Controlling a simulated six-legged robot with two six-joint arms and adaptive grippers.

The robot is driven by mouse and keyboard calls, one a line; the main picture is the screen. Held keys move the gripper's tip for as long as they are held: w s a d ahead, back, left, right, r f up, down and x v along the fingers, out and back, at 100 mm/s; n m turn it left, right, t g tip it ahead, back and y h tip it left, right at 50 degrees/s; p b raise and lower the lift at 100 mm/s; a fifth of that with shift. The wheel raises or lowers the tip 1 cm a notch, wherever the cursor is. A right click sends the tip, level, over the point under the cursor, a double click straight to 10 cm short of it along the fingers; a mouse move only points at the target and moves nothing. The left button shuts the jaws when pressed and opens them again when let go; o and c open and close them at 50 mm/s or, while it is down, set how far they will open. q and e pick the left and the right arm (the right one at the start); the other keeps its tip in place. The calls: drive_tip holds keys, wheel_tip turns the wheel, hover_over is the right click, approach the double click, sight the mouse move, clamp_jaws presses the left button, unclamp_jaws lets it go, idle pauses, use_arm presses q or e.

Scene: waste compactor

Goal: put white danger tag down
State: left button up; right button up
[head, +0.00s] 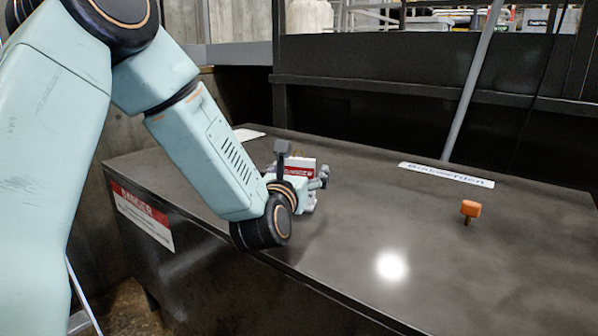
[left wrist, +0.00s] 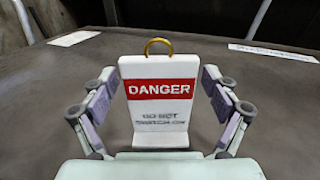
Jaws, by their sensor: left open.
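The white danger tag (left wrist: 160,113) stands upright in the left wrist view, with a red DANGER band and a brass-coloured ring at its top. In the head view the tag (head: 301,167) shows partly behind my left gripper, on the dark table (head: 350,235). My left gripper (left wrist: 160,100) is open, with one finger on each side of the tag. Gaps show between both fingers and the tag. In the head view the left gripper (head: 300,180) is low over the table. My right gripper is in neither view.
An orange-topped object (head: 470,209) stands at the right on the table. A white label strip (head: 445,175) lies near the back edge, and another white piece (head: 247,135) lies at the back left. A grey pole (head: 470,85) rises behind the table. The front middle is clear.

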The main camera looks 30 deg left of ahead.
use_arm(q)
drive_tip(key=shift+w, duration=0.1)
drive_tip(key=shift+r+p, duration=0.2)
drive_tip(key=shift+p, duration=0.1)
drive_tip(key=v, duration=0.9)
drive_tip(key=shift+d+p, duration=0.1)
drive_tip(key=shift+p, duration=0.2)
drive_tip(key=p, duration=0.3)
drive_tip(key=shift+s+r+p, duration=0.15)
drive_tip(key=shift+s+p, duration=0.15)
drive_tip(key=shift+p, duration=0.05)
drive_tip(key=p+v, duration=0.1)
drive_tip(key=p, duration=0.3)
drive_tip(key=shift+s+p, duration=0.3)
drive_tip(key=shift+p, duration=0.1)
drive_tip(key=shift+s+d+p, duration=0.25)
drive_tip(key=shift+s+p, duration=0.15)
drive_tip(key=shift+p, duration=0.3)
